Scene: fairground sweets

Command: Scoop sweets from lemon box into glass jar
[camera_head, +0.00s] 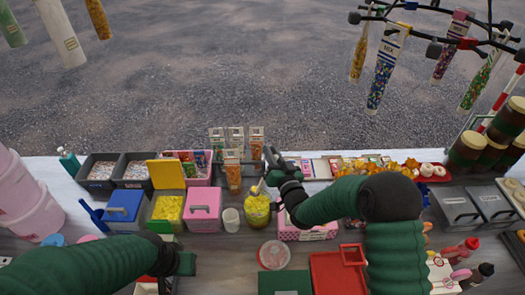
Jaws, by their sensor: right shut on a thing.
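The lemon box (168,212) stands left of centre, its yellow lid (166,173) raised and yellow sweets inside. The glass jar (257,212) stands to its right, past the pink box, with yellow sweets in it. My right gripper (272,172) is above and just right of the jar, shut on a pale scoop (258,187) whose lower end is at the jar's mouth. The scoop is small and partly hidden, so its contents cannot be told. My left gripper (186,263) is low at the left, in front of the boxes; its fingers are not clear.
A pink box (203,211) and a white cup (231,220) stand between lemon box and jar. A blue-lidded box (124,206) is at the left. A pink dotted box (300,233) is right of the jar. A round lid (274,254) and red tray (336,275) lie in front.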

